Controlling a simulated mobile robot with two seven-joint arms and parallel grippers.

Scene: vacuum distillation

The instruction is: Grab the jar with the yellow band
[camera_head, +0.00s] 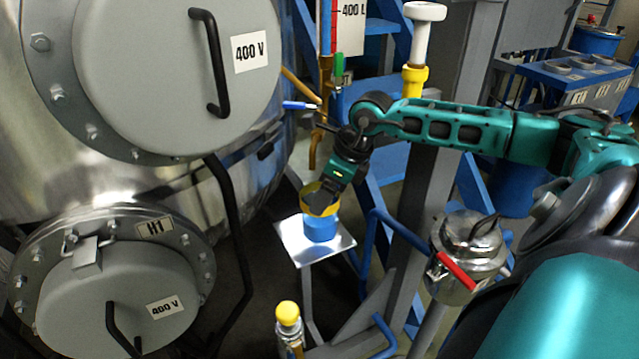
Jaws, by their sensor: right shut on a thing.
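The jar (320,228) is blue with a yellow band around its upper part. It is upright on or just above a small square metal plate (331,245); I cannot tell if it touches the plate. My right gripper (322,203) comes down from above and is shut on the jar at the yellow band. The gripper hides part of the jar's top. My teal right arm reaches in from the right side. My left gripper is not in view.
A large steel vessel with round hatches (175,70) fills the left side. A valve with a blue handle (300,105) sits near my right wrist. A yellow-capped fitting (288,313) stands below the plate. A steel pot with a red handle (467,250) is right of it.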

